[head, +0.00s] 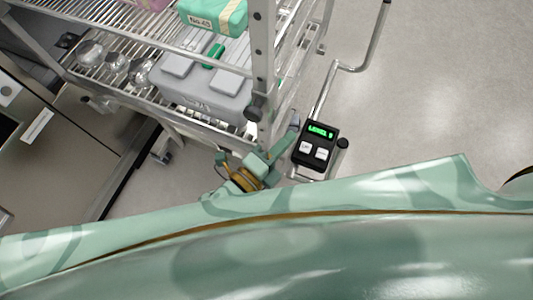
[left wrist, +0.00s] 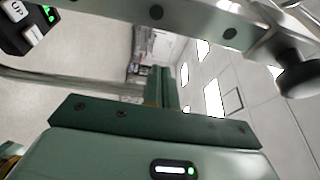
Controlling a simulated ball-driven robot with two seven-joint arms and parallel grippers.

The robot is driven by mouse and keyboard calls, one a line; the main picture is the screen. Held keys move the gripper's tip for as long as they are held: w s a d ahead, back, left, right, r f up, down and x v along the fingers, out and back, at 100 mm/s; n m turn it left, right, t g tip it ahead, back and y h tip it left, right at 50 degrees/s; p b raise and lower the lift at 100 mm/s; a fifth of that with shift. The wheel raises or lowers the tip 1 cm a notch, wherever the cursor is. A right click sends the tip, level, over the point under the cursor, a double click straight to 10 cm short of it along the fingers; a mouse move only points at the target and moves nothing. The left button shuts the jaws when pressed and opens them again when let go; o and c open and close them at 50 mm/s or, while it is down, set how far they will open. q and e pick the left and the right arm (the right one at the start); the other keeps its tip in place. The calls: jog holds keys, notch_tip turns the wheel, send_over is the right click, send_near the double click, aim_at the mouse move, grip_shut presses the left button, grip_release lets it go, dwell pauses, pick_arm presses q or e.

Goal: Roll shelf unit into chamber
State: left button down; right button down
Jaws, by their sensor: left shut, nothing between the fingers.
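The shelf unit (head: 262,60) is a metal rack with wire shelves, filling the upper left of the head view. Its upright post with dark holes also crosses the top of the left wrist view (left wrist: 190,15). My left gripper (head: 293,122) is shut and empty, close beside the post's lower part and the control box; I cannot tell whether it touches either. In the left wrist view its closed fingers (left wrist: 162,85) point away from the camera. A steel cabinet front (head: 60,150), perhaps the chamber, stands at the left of the head view. My right gripper is not in view.
The shelves carry a grey tray (head: 205,85), a green wrapped pack (head: 212,15) and several shiny round items (head: 115,62). A black control box (head: 316,147) reading LEVEL is beside the post, near a bent metal rail (head: 350,68). Floor at right is clear.

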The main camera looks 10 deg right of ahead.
aim_at(267, 137)
pick_arm(q)
jog(key=w+a, duration=0.2)
jog(key=a, duration=0.1)
jog(key=shift+a+p, duration=0.2)
jog(key=shift+p, duration=0.1)
jog(key=shift+w, duration=0.1)
